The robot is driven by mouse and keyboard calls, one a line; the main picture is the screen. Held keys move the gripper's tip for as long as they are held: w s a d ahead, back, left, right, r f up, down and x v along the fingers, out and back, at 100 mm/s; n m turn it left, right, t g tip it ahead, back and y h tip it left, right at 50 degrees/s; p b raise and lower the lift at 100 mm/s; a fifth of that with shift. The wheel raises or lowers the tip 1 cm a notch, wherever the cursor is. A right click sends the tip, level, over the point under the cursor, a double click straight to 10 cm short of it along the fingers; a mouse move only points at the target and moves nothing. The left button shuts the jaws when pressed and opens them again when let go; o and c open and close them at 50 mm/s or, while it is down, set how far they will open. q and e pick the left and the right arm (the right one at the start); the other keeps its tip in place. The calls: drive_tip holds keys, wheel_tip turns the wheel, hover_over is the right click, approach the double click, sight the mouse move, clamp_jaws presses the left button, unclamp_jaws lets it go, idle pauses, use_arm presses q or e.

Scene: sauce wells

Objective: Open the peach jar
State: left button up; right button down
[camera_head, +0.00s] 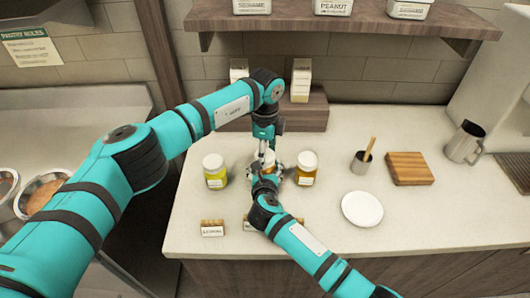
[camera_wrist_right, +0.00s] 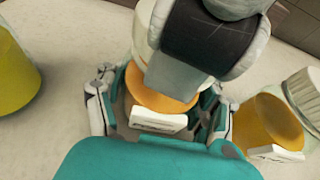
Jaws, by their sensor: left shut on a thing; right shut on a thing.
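The middle jar (camera_head: 268,163) stands on the counter between two others, mostly hidden by my grippers. In the right wrist view this jar (camera_wrist_right: 160,100) has orange contents, a pale upper part and a small white label too small to read. My right gripper (camera_head: 266,175) is shut around its body, with fingers on both sides. My left gripper (camera_head: 268,148) comes down from above and is shut at its top, on the lid. The lid is largely covered, and I cannot tell whether it has turned.
A yellow jar (camera_head: 215,172) stands left and an orange jar (camera_head: 306,170) close on the right. A small name block (camera_head: 212,228), white plate (camera_head: 362,209), grey cup (camera_head: 361,163), wooden board (camera_head: 409,169) and metal pitcher (camera_head: 465,143) are on the counter. A shelf (camera_head: 340,22) hangs above.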

use_arm(q)
drive_tip(key=n, duration=0.2)
drive_tip(key=shift+w+a+n, duration=0.1)
drive_tip(key=shift+n, duration=0.2)
drive_tip(key=shift+r, duration=0.15)
drive_tip(key=shift+r, duration=1)
drive_tip(key=shift+r, duration=2)
use_arm(e)
drive_tip(key=shift+c, duration=0.3)
unclamp_jaws()
drive_tip(key=shift+s, duration=0.1)
